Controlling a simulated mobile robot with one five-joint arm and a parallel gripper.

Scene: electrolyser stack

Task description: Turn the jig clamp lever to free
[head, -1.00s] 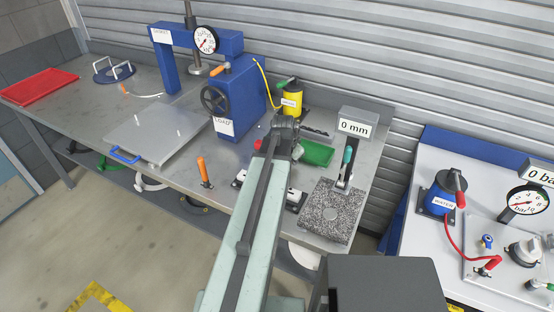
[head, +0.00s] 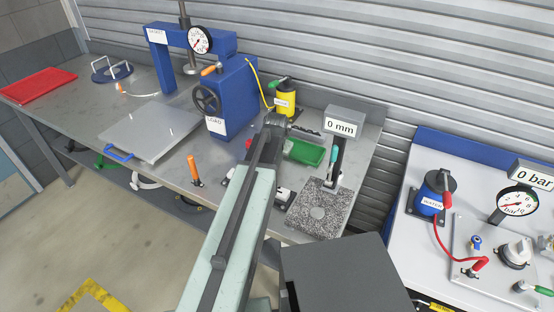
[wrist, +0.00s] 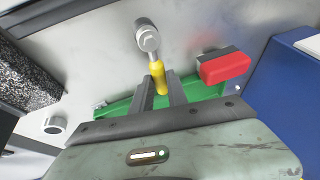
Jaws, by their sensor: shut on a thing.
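In the wrist view, a lever with a yellow grip (wrist: 160,82) and a round metal pivot (wrist: 147,37) lies between the fingers of my gripper (wrist: 162,86). My gripper is shut on the yellow grip near its end. I take this to be the jig clamp lever, but no label on it shows. In the head view my gripper is at the far end of my pale green arm, and the arm's end hides the lever there.
A green tray (head: 304,152) lies beside the gripper, and a red-and-black block (wrist: 224,66) is close on the right in the wrist view. The blue LOAD press (head: 231,97) stands left, an orange handle (head: 194,170) nearer, and a granite plate (head: 318,210) with a 0 mm gauge right.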

